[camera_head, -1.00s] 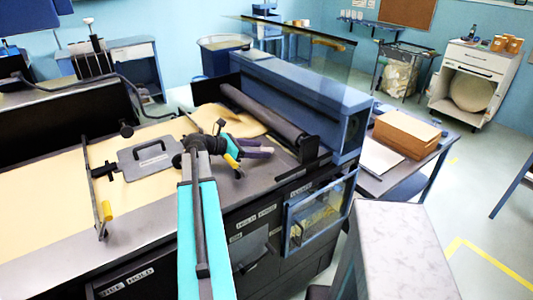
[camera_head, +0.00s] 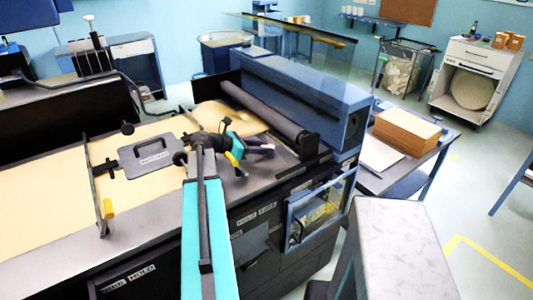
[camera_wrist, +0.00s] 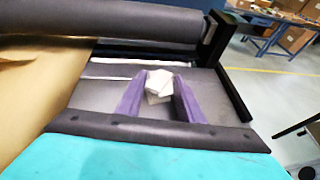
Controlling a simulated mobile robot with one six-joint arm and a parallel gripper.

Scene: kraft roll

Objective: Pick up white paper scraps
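White paper scraps (camera_wrist: 158,85), a small overlapping pile, show in the wrist view on or just above the dark grey machine deck. My gripper (camera_wrist: 160,88) has its two purple fingers on either side of them, with the scraps filling the gap between the fingertips. Whether the fingers press on them or only stand around them I cannot tell.
A dark roller (camera_head: 268,112) runs behind my gripper, with a black bracket (camera_wrist: 226,65) at its right end. Brown kraft paper (camera_wrist: 40,75) curls at the left. A labelled grey plate (camera_head: 152,158) lies left of my wrist. A side table with a brown stack (camera_head: 406,130) stands at right.

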